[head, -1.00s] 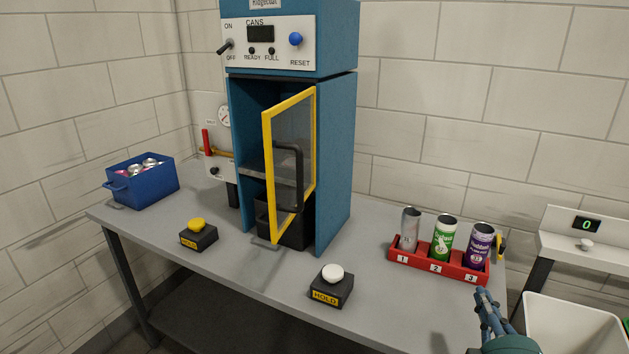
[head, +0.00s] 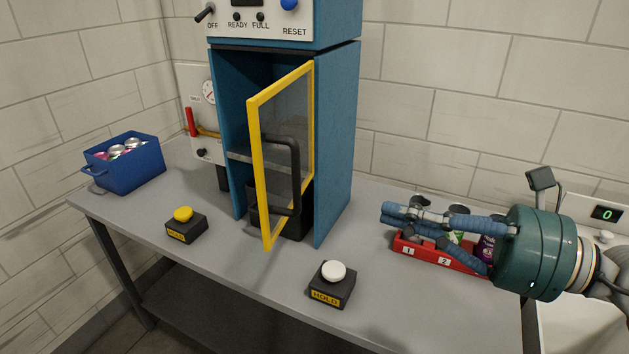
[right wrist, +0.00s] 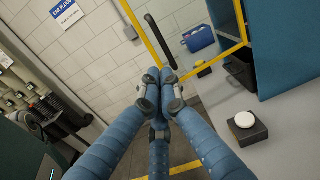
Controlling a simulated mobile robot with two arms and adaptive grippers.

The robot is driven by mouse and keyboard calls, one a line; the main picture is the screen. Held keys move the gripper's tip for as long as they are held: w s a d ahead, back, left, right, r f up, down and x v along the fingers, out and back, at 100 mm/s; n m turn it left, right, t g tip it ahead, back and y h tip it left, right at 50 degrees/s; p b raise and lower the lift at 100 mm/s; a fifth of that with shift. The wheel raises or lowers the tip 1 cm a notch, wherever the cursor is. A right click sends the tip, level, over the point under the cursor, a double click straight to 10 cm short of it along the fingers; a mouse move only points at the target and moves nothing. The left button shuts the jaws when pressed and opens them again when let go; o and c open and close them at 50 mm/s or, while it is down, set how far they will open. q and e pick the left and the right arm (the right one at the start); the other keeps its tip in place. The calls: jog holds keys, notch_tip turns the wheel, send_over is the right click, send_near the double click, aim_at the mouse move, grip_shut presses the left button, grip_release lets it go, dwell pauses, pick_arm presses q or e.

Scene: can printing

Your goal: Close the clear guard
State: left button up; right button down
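The clear guard (head: 281,130) is a see-through panel in a yellow frame with a black handle (head: 294,170). It stands swung open at the front of the blue machine (head: 337,150), leaving the inside exposed. In the right wrist view the guard's yellow frame (right wrist: 147,35) and handle (right wrist: 158,38) show beyond my fingertips. My right gripper (head: 388,213) reaches in from the right, to the right of the guard and apart from it. Its fingers are together and empty, and their tips also meet in the right wrist view (right wrist: 158,80). My left gripper is not in view.
A white-topped HOLD button (head: 332,285) and a yellow-topped one (head: 186,226) stand on the grey table (head: 250,290). A red can rack (head: 410,250) is partly hidden behind my right gripper. A blue bin of cans (head: 130,170) stands at the left.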

jog(key=p+x, duration=0.8)
jog(key=x, duration=0.5)
jog(key=shift+r, duration=0.1)
